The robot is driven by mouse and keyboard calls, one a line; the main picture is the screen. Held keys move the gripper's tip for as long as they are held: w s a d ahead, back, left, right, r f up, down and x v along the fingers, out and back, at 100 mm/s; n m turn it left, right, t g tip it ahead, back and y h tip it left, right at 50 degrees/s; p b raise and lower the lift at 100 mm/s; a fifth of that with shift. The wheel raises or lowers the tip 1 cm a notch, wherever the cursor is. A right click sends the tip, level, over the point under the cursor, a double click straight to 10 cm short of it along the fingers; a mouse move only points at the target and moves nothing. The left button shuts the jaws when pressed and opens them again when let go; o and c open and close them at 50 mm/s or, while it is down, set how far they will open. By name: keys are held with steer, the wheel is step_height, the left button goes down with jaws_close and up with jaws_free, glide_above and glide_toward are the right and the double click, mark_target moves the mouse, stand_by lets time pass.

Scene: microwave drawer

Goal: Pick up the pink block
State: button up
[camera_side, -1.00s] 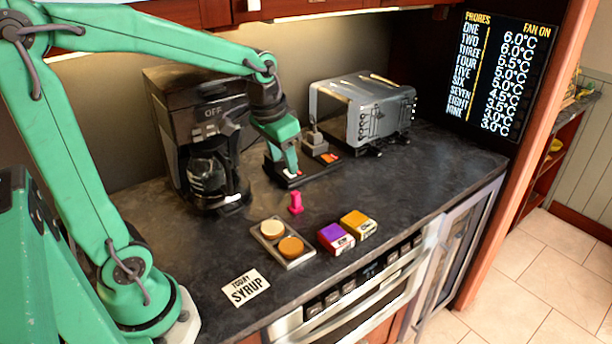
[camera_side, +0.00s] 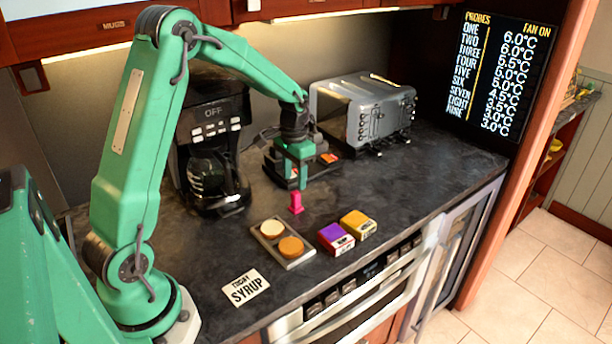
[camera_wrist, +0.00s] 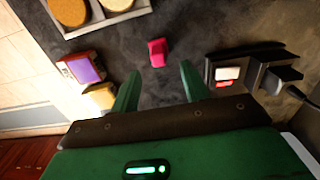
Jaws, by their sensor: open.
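The pink block (camera_side: 296,203) stands on the dark countertop in the side view, between the coffee maker and the tray of round discs. It also shows in the wrist view (camera_wrist: 157,53), ahead of the fingers and roughly between their lines. My gripper (camera_side: 297,182) hangs above the counter, behind the block in the side view. In the wrist view my gripper (camera_wrist: 160,85) has its two green fingers spread wide with only countertop between them. The block is apart from both fingers.
A tray (camera_side: 311,259) with two discs, a purple box (camera_side: 336,239) and a yellow box (camera_side: 358,224) are near the front. A coffee maker (camera_side: 212,125) stands left, a toaster (camera_side: 362,108) behind right. A black device (camera_wrist: 253,72) sits beside the right finger. The right counter is clear.

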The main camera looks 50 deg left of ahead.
mark_target(296, 192)
steer(key=shift+f, duration=0.1)
steer(key=shift+f, duration=1.2)
steer(key=shift+f, duration=0.1)
steer(key=shift+d+f, duration=0.15)
steer(key=shift+f, duration=2.35)
steer(key=shift+c, duration=0.3)
jaws_close()
